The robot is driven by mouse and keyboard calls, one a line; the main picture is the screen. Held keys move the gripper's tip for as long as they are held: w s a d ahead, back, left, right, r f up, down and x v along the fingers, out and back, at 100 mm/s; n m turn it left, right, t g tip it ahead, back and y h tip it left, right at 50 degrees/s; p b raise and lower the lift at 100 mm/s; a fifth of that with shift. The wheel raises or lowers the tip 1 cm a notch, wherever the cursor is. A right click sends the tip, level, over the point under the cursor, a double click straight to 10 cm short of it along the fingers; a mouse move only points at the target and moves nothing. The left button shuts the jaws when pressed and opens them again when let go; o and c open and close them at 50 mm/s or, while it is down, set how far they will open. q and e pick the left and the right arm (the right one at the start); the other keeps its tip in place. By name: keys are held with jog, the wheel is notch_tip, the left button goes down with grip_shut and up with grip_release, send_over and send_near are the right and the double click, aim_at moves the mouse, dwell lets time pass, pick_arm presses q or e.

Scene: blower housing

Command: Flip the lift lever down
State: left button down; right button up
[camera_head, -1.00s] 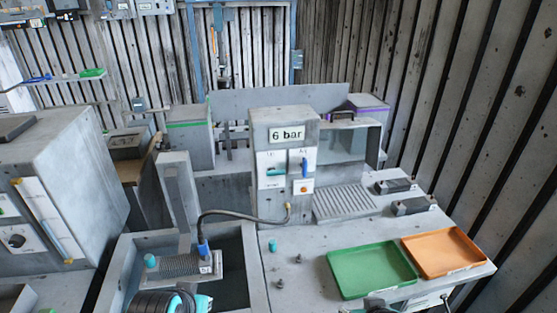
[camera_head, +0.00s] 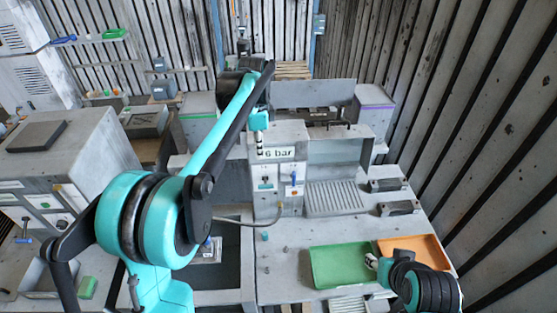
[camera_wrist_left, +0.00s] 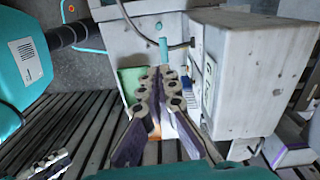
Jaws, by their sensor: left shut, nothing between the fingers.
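The grey cabinet (camera_head: 276,140) with the "6 bar" sign stands at the centre of the head view. Its front has a teal lever (camera_head: 265,184) on the left plate and a blue lever (camera_head: 294,178) on the right plate. The small labels are not readable. My left gripper (camera_head: 260,148) points down at the cabinet's upper left front, above the teal lever. In the left wrist view my left gripper (camera_wrist_left: 166,75) is shut and empty, in front of the cabinet's plates (camera_wrist_left: 208,82). A teal piece (camera_wrist_left: 163,50) shows past its tips; I cannot tell which part it is. My right gripper (camera_head: 372,262) is over the trays, small and unclear.
A green tray (camera_head: 335,268) and an orange tray (camera_head: 425,245) lie on the right of the bench. A dark hose (camera_head: 240,222) runs to the bench below the levers. My left arm hides part of the left side. Grey blocks (camera_head: 398,207) stand at the right.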

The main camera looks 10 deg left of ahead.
aim_at(266, 186)
pick_arm(q)
jog(key=shift+w+d+r+m+g+p, duration=0.15)
jog(key=shift+w+d+r+m+p, duration=0.1)
jog(key=shift+w, duration=0.25)
jog(key=shift+w+d+r+m+g+p, duration=0.15)
jog(key=shift+w+d+r+m+p, duration=0.1)
jog(key=shift+w, duration=0.25)
pick_arm(e)
jog(key=shift+d+r, duration=0.2)
jog(key=shift+r, duration=0.3)
jog(key=shift+d+r, duration=0.2)
jog(key=shift+r, duration=0.25)
pick_arm(q)
jog(key=f, duration=0.4)
jog(key=f+p, duration=0.1)
jog(key=f, duration=0.4)
jog(key=s+f, duration=0.1)
jog(key=f, duration=0.4)
jog(key=shift+d, duration=0.1)
pick_arm(e)
jog(key=shift+r, duration=0.7)
jog(key=shift+f, duration=0.1)
pick_arm(q)
jog(key=shift+s+f+t+b, duration=0.2)
jog(key=shift+s+t+b, duration=0.1)
jog(key=shift+t, duration=0.1)
pick_arm(e)
jog(key=shift+f, duration=0.4)
